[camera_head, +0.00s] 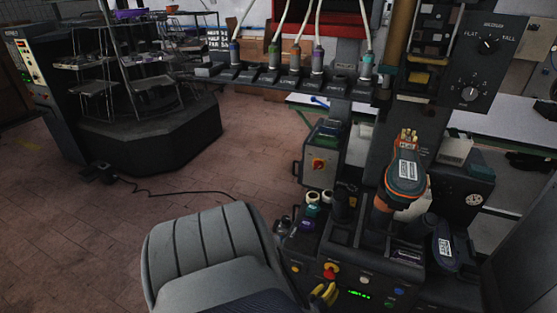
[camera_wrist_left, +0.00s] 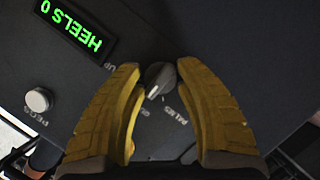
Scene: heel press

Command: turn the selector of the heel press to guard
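The selector (camera_wrist_left: 160,78) is a small dark round knob with a pale pointer line, on the dark front panel of the heel press (camera_head: 325,268). In the left wrist view its pointer slants towards the lower left, and lettering sits around it, partly hidden by the fingers. My left gripper (camera_wrist_left: 163,100) has two yellow fingers standing apart, one on each side of the knob. A gap shows between the knob and the left finger; the right finger is very close, and contact cannot be told. In the head view the left gripper (camera_head: 325,293) covers the knob. My right gripper is not visible.
A green-lit display (camera_wrist_left: 78,30) and a white button (camera_wrist_left: 38,100) sit on the panel left of the fingers. A red and yellow button (camera_head: 330,271) is just above the gripper in the head view. An orange and dark shoe-like form (camera_head: 406,178) stands over the press.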

